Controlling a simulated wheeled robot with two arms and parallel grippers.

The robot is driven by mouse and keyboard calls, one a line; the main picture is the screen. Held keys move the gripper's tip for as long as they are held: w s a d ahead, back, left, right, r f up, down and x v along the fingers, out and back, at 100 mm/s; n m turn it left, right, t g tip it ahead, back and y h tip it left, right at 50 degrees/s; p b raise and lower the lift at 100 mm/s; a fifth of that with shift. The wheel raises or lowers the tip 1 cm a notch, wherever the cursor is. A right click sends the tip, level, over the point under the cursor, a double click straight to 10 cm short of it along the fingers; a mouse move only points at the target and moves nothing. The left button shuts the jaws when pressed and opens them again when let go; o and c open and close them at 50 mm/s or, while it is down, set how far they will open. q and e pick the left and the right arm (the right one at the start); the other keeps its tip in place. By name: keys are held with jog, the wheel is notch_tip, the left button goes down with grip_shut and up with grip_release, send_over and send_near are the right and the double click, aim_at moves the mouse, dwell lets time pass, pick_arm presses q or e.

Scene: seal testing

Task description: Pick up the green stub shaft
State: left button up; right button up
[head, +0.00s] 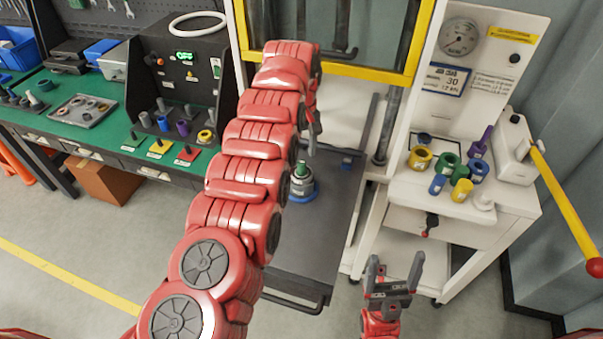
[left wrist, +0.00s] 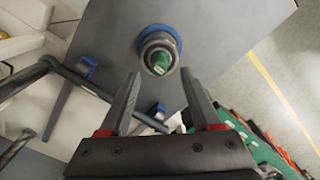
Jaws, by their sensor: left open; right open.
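The green stub shaft (head: 303,168) stands upright in a grey housing with a blue base ring (head: 301,195) on the dark cart top. In the left wrist view the green shaft (left wrist: 160,62) appears end-on inside the round housing (left wrist: 158,42), beyond my fingertips. My left gripper (left wrist: 161,74) is open and empty, its two fingers pointing toward the housing. In the head view the left gripper (head: 314,128) is above and behind the shaft, partly hidden by my red arm. My right gripper (head: 392,272) is open and empty, low at the front right, well away from the shaft.
The cart top (head: 300,250) is clear in front of the housing. A yellow-edged press frame (head: 335,68) rises behind. A white bench (head: 440,195) at right holds several coloured rings and shafts. A green workbench (head: 100,125) at left carries parts.

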aim_at(302, 162)
pick_arm(q)
notch_tip(302, 162, down, 4)
jog(key=shift+s+r+p, duration=0.1)
jog(key=shift+r+p, duration=0.15)
jog(key=shift+p, duration=0.9)
jog(key=shift+f, duration=0.35)
grip_shut()
